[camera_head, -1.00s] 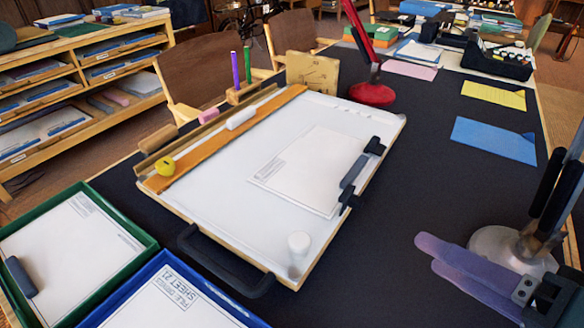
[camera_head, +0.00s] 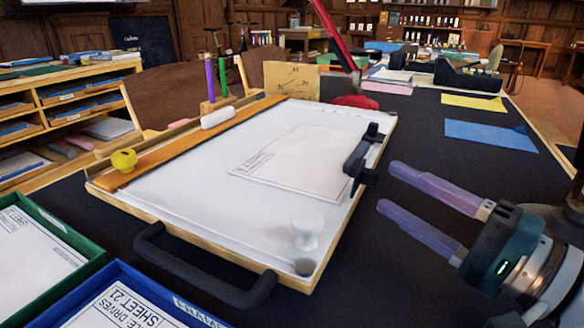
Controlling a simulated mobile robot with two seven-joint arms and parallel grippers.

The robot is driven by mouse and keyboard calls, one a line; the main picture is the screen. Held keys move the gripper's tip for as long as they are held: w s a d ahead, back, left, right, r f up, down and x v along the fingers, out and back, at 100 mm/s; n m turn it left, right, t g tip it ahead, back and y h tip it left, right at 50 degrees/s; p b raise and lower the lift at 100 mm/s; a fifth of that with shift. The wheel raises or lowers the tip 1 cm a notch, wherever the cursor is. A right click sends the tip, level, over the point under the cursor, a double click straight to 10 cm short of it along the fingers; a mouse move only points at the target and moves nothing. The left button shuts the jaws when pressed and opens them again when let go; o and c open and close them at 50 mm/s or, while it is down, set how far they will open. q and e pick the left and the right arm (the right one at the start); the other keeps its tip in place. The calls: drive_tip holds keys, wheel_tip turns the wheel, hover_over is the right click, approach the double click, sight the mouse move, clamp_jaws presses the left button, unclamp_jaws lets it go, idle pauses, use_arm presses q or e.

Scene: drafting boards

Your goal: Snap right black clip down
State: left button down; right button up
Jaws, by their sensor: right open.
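A white drafting board (camera_head: 190,205) with a wooden edge lies on the dark table. A white paper sheet (camera_head: 300,165) rests on it. The black clip (camera_head: 362,158) sits at the board's right edge, beside the sheet's right side; I cannot tell whether it is up or down. My right gripper (camera_head: 384,187) has two purple fingers, spread apart and empty. Its upper fingertip is just right of the clip, its lower one nearer the front, by the board's right edge. My left gripper does not show.
A black handle (camera_head: 200,275) sticks out at the board's front. A white knob (camera_head: 307,228) stands on the board's near right part. Green (camera_head: 85,243) and blue (camera_head: 115,270) trays are at lower left. A red lamp base (camera_head: 356,102) stands behind the board.

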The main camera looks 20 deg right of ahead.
sight(363, 180)
drive_tip(key=shift+x, duration=1.2)
clamp_jaws()
